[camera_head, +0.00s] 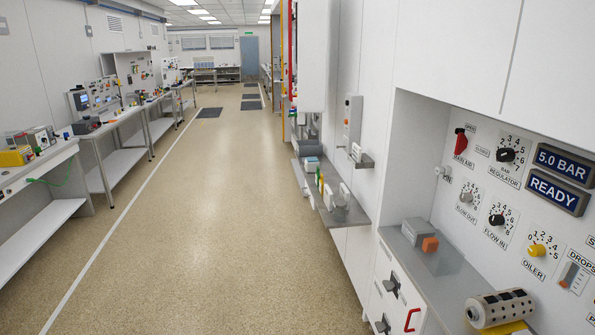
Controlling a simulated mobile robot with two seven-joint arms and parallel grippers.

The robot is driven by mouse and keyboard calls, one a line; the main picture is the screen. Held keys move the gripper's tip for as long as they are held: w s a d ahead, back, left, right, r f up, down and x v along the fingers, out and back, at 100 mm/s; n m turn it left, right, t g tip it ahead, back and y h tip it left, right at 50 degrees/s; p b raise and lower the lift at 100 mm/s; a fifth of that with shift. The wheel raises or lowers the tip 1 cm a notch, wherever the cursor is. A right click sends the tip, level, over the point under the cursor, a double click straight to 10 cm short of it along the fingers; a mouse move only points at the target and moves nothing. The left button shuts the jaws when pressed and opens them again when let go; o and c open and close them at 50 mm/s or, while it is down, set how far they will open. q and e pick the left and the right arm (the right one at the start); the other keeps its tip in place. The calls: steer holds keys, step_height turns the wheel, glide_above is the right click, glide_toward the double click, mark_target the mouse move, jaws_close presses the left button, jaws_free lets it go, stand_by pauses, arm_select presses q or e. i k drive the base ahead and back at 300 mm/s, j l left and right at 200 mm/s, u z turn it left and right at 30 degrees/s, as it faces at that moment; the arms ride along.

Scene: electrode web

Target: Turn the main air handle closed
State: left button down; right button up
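The red handle (461,141) is mounted on the white control panel (478,160) in the recess at the right. It stands roughly upright, with small lettering above and below it that is hard to read. It is at the upper left of the panel, left of the black regulator knob (506,155). A blue display (564,163) reads 5.0 BAR, and a second display (556,193) below it reads READY. Neither of my grippers is in view, and nothing touches the handle.
Below the handle are a grey knob (467,197), a black flow knob (496,219) and a yellow oiler knob (537,250). The grey ledge (458,285) holds a grey-and-orange block (420,235) and a perforated cylinder (500,308). A narrow shelf (343,212) juts into the clear aisle (215,210).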

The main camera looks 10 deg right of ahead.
mark_target(461, 144)
steer(key=i, duration=1.65)
steer(key=j+u, duration=0.05)
steer(key=j, duration=0.05)
